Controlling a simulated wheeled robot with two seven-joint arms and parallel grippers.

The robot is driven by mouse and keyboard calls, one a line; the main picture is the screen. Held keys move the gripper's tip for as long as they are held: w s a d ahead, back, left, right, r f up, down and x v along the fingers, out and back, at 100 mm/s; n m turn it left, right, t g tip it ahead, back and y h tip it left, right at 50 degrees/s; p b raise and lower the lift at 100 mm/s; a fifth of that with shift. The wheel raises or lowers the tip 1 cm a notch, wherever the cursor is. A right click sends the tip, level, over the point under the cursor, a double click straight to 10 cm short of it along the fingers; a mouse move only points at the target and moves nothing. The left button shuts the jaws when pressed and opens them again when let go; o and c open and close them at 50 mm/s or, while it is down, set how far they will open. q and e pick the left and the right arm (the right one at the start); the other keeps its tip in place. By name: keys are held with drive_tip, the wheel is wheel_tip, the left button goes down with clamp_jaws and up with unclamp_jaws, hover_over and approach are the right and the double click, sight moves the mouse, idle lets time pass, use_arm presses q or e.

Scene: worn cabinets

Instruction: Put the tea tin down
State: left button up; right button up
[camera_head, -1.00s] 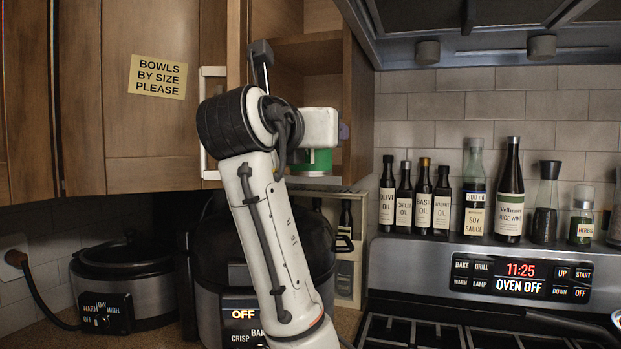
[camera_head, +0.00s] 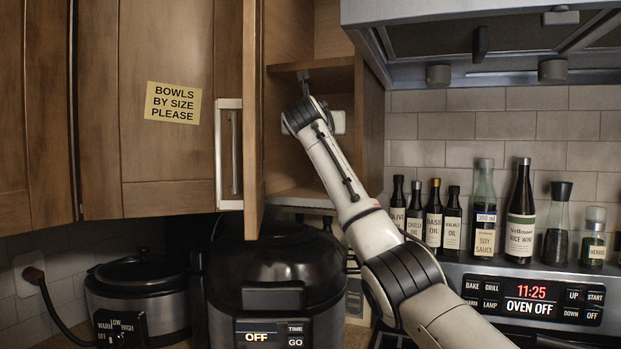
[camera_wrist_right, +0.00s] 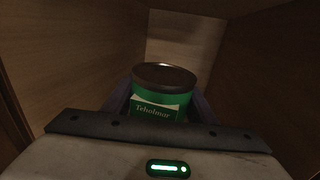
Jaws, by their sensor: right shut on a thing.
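The tea tin (camera_wrist_right: 160,97) is green with a dark lid and a pale label, and it shows upright in the right wrist view. My right gripper (camera_wrist_right: 160,106) is shut on it, with a finger at each side. Wooden walls of the open cabinet (camera_head: 296,180) surround the tin. In the head view my right arm reaches into this cabinet, and the tin and fingertips are hidden there. I cannot tell whether the tin's base touches a shelf. My left gripper is not in view.
The open cabinet door (camera_head: 253,120) stands close left of my arm. A shelf (camera_head: 312,66) lies above my wrist, and the range hood (camera_head: 480,40) is to the right. Below are a black cooker (camera_head: 275,268) and several bottles, including soy sauce (camera_head: 484,215).

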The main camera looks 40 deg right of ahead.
wheel_tip(320, 180, down, 9)
drive_tip(key=shift+r, duration=0.1)
idle(0.3)
drive_tip(key=shift+f, duration=0.2)
drive_tip(key=o, duration=1.3)
